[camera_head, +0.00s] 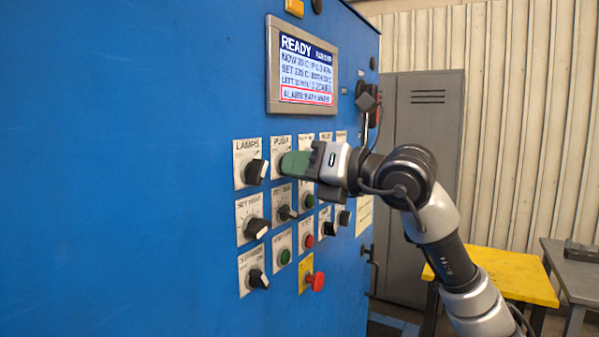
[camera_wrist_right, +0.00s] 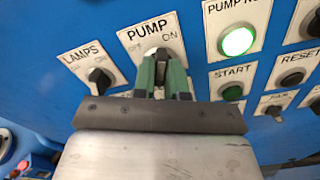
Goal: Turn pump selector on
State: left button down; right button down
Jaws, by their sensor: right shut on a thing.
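The pump selector is a knob on a white plate lettered PUMP (camera_head: 281,142) on the blue cabinet's front. In the right wrist view its dark knob (camera_wrist_right: 160,53) shows between the green fingers, with OFF lettered at its left and ON at its right. My right gripper (camera_head: 286,164) is shut on this knob, and the fingers hide most of it. Its fingers also show in the right wrist view (camera_wrist_right: 164,75). The exact angle of the knob is hard to tell. A green lamp (camera_wrist_right: 238,42) right of the selector is lit. My left gripper is not in view.
The LAMPS knob (camera_head: 256,172) sits close at left. A START button (camera_wrist_right: 232,93) and several other knobs surround the selector. A red button on yellow (camera_head: 315,282) sticks out lower down. A display (camera_head: 302,67) reading READY is above. A yellow table (camera_head: 500,272) stands at right.

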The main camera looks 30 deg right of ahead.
jog(key=shift+m, duration=0.7)
jog(key=c, duration=1.2)
grip_release()
jog(key=shift+o, duration=0.2)
jog(key=b+v, duration=0.4)
jog(key=v, duration=0.6)
jog(key=shift+s+d, duration=0.25)
jog(key=shift+s, duration=0.05)
